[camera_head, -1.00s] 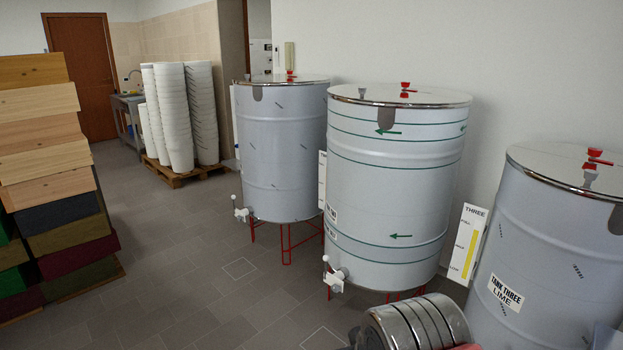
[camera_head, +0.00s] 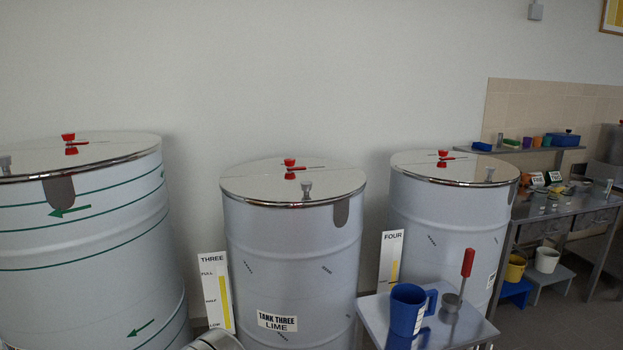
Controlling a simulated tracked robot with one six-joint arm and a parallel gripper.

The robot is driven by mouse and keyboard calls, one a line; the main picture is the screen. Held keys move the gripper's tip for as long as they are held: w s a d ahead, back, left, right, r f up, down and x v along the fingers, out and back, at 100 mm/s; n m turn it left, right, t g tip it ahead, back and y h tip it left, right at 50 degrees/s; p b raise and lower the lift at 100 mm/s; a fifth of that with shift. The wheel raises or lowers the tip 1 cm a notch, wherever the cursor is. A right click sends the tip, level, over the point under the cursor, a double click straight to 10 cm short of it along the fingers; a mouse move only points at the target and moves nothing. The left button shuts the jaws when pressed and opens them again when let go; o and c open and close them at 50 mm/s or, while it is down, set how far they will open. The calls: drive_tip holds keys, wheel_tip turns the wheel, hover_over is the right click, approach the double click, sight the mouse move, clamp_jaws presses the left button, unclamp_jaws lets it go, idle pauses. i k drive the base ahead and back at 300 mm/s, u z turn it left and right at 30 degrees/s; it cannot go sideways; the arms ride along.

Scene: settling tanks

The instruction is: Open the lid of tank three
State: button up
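Tank three (camera_head: 290,245) is a grey metal drum in the middle of the head view, with a label reading "TANK THREE LIME" on its front. Its shiny round lid (camera_head: 250,182) lies flat across the top and looks shut. The lid carries a red clamp or knob (camera_head: 290,168) near its middle and a small grey knob (camera_head: 306,190) near the front rim. A dark grey tab (camera_head: 341,211) hangs over the rim at the right. A gauge board marked THREE (camera_head: 216,290) stands at the tank's left.
A tank with green bands (camera_head: 85,240) stands at left and another tank (camera_head: 440,215) at right, by a board marked FOUR (camera_head: 391,258). A small table (camera_head: 455,328) with a blue jug (camera_head: 408,310) and a red-handled tool (camera_head: 466,265) stands in front, right of tank three. A bench (camera_head: 590,205) is far right.

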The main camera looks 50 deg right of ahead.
sight(300, 181)
drive_tip(key=z, duration=0.4)
drive_tip(key=i, duration=0.65)
drive_tip(key=z, duration=0.65)
drive_tip(key=i, duration=0.6)
drive_tip(key=z, duration=0.3)
